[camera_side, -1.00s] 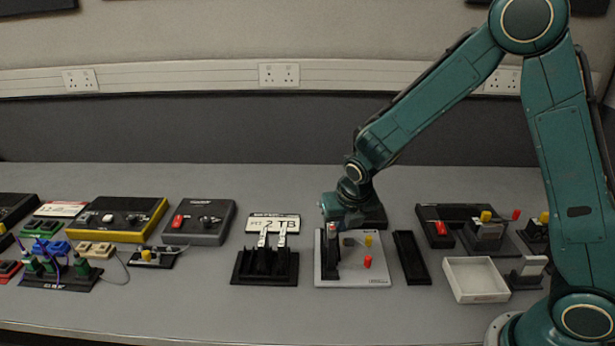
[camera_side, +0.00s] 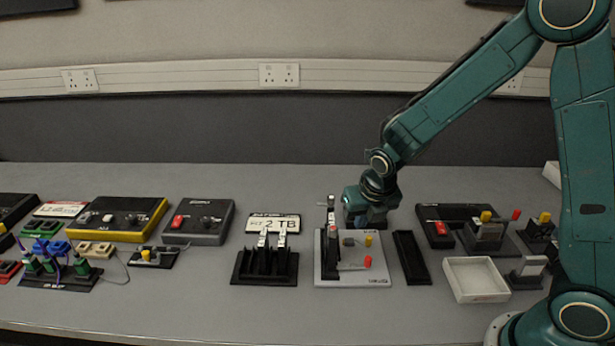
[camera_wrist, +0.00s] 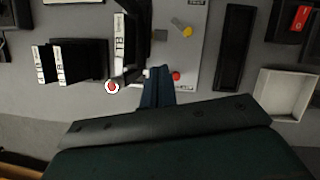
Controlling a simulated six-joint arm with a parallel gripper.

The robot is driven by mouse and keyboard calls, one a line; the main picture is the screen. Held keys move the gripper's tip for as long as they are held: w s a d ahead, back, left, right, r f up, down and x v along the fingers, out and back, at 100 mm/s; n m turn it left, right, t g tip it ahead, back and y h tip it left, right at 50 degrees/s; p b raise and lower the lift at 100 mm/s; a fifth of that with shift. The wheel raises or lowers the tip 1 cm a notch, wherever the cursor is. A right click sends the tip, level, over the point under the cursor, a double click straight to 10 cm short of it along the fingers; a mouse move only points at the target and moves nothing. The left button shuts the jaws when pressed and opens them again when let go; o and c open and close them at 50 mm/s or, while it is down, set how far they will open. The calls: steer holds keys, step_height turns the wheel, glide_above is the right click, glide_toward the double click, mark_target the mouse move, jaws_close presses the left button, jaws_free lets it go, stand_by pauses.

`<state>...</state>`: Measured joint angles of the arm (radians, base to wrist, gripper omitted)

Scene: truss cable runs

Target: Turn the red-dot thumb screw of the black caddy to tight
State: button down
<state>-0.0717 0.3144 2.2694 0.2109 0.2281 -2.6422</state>
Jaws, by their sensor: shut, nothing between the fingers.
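The black caddy (camera_side: 330,262) stands at the left of a light grey board (camera_side: 375,278). A pale drive (camera_side: 331,208) sits in it, labelled "TB" in the wrist view (camera_wrist: 119,48). The red-dot thumb screw (camera_wrist: 112,87), a red dot in a white ring, is at the caddy's near end in the wrist view. How tight it is I cannot tell. My gripper (camera_wrist: 158,73) is shut and empty, to the right of the screw and apart from it. In the side view my wrist is behind and right of the caddy, and the fingertips are hard to make out.
A black rack with drives (camera_side: 265,268) stands left, a long black tray (camera_side: 412,258) right, and an empty white bin (camera_side: 476,296) further right.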

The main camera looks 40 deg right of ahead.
step_height(320, 180, up, 8)
steer(key=s+d, duration=0.2)
steer(key=shift+f, duration=0.15)
steer(key=shift+s+d, duration=0.1)
steer(key=shift+s, duration=0.05)
steer(key=s+a+r+m, duration=0.1)
steer(key=s+r+m, duration=0.2)
steer(key=s+m, duration=0.3)
steer(key=s+a+r+m+t+y, duration=0.1)
steer(key=s+m, duration=0.6)
steer(key=m, duration=0.7)
steer(key=s+a+r+m+y, duration=0.1)
steer(key=s+a+r+m, duration=0.1)
steer(key=s+r+m, duration=0.4)
steer(key=shift+s+a+m+t, duration=0.25)
steer(key=shift+a+m+t, duration=0.15)
steer(key=shift+m, duration=1.7)
steer(key=shift+r, duration=0.1)
